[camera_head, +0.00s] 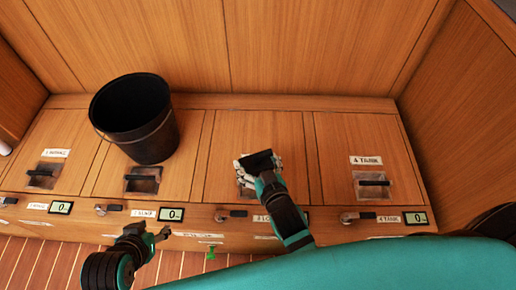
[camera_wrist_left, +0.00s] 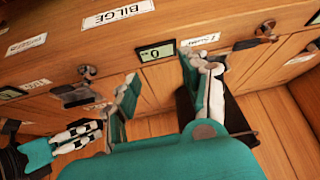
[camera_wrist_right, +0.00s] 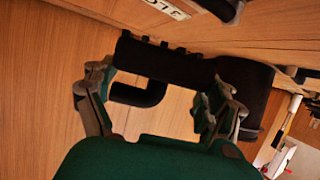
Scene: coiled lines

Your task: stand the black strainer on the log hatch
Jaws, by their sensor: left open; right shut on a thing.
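The black strainer (camera_wrist_right: 165,62), a dark cylinder with a bent elbow, lies across the fingers of my right gripper (camera_wrist_right: 155,105) in the right wrist view. In the head view my right gripper (camera_head: 250,174) is shut on it over the third hatch (camera_head: 280,135), the log hatch by a partly readable "3 LO" label (camera_wrist_right: 168,8). The strainer's dark top (camera_head: 258,161) shows there; the gripper hides the rest. I cannot tell whether it touches the hatch. My left gripper (camera_head: 158,236) is open and empty in front of the bench; its spread fingers (camera_wrist_left: 165,95) show in the left wrist view.
A black bucket (camera_head: 135,118) stands on the second hatch, left of my right gripper. The fourth hatch, labelled tank (camera_head: 366,160), is clear. Latches and small displays (camera_head: 171,214) line the bench front. Wooden walls close the back and right.

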